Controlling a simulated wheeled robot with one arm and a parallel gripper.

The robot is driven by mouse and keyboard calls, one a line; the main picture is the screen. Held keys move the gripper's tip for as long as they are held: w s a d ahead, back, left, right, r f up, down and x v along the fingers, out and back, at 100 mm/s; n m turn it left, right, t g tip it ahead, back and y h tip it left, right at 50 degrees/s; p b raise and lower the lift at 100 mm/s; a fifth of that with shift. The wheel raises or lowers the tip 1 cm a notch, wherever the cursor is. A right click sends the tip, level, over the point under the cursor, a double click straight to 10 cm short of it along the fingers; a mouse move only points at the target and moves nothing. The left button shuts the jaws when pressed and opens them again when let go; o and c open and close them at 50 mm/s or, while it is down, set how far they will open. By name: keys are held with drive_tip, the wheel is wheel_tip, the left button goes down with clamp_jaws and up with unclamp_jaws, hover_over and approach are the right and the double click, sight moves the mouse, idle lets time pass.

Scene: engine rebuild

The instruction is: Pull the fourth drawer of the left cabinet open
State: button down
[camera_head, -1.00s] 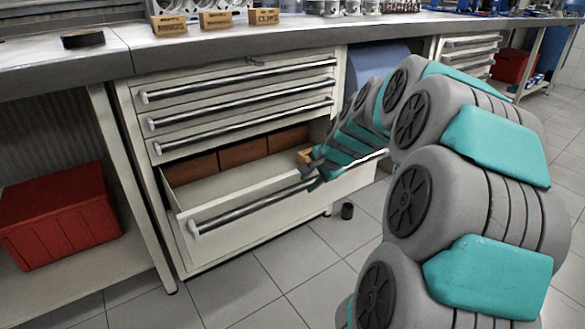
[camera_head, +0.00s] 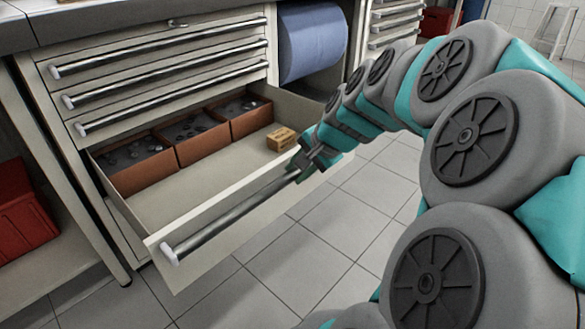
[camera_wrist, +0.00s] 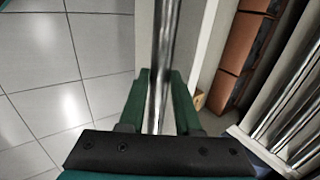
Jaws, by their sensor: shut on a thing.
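The left cabinet (camera_head: 52,120) is cream with several drawers, each with a long silver bar handle. Its fourth drawer (camera_head: 190,204) from the top is pulled well out, and its inside shows. My gripper (camera_head: 304,163) is at the right part of that drawer's bar handle (camera_head: 235,213). In the wrist view the green fingers of my gripper (camera_wrist: 160,100) lie on either side of the handle (camera_wrist: 163,50), shut on it. The three drawers above (camera_head: 165,90) are closed.
Brown bins (camera_head: 141,181) with small dark parts stand at the back of the open drawer, and a small cardboard box (camera_head: 282,139) lies at its right. A red crate (camera_head: 22,215) is at left. Tiled floor (camera_head: 250,298) in front is clear.

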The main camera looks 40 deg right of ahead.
drive_tip(key=c, duration=0.9)
unclamp_jaws()
drive_tip(key=shift+d, duration=0.1)
drive_tip(key=v, duration=0.7)
drive_tip(key=shift+s+r, duration=0.25)
drive_tip(key=shift+r, duration=0.1)
drive_tip(key=shift+p, duration=0.3)
